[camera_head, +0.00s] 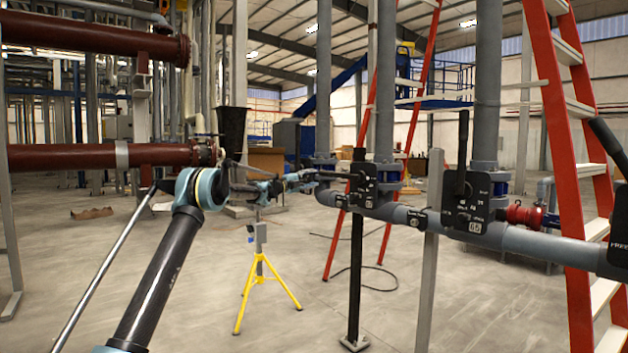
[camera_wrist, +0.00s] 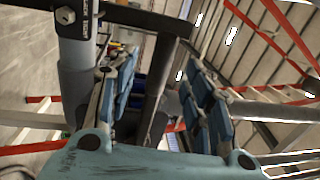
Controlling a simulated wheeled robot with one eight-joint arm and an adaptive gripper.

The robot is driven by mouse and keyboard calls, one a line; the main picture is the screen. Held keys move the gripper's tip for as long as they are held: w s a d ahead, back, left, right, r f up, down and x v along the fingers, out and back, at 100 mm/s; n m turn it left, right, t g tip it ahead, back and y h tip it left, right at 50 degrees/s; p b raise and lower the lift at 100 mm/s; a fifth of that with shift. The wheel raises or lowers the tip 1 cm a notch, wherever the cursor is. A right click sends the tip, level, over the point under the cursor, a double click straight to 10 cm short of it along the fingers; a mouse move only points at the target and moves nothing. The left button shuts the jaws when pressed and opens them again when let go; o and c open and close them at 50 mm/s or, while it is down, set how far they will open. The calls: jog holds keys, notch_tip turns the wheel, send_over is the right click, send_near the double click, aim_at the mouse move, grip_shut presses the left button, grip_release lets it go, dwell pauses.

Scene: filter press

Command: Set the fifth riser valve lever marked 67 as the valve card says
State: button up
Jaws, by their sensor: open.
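A black valve plate (camera_head: 364,186) sits on the grey pipe right of my gripper; its number is too small to read. A black lever (camera_head: 333,173) appears to point left from it, towards my gripper. My gripper (camera_head: 306,180) is open at its end. In the wrist view, my gripper (camera_wrist: 163,66) has its fingers spread. A black bar (camera_wrist: 140,14) crosses above them, and a dark rod (camera_wrist: 160,75) shows between them. I cannot tell whether either finger touches it. No readable valve card shows.
Another valve plate (camera_head: 474,203), numbered perhaps 65, has its lever (camera_head: 462,150) upright. A third lever (camera_head: 608,146) leans at the right edge. Red ladders (camera_head: 563,150) stand behind the pipe. A yellow tripod (camera_head: 262,285) stands on the open floor below my gripper.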

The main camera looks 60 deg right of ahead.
jog(key=shift+v, duration=1.85)
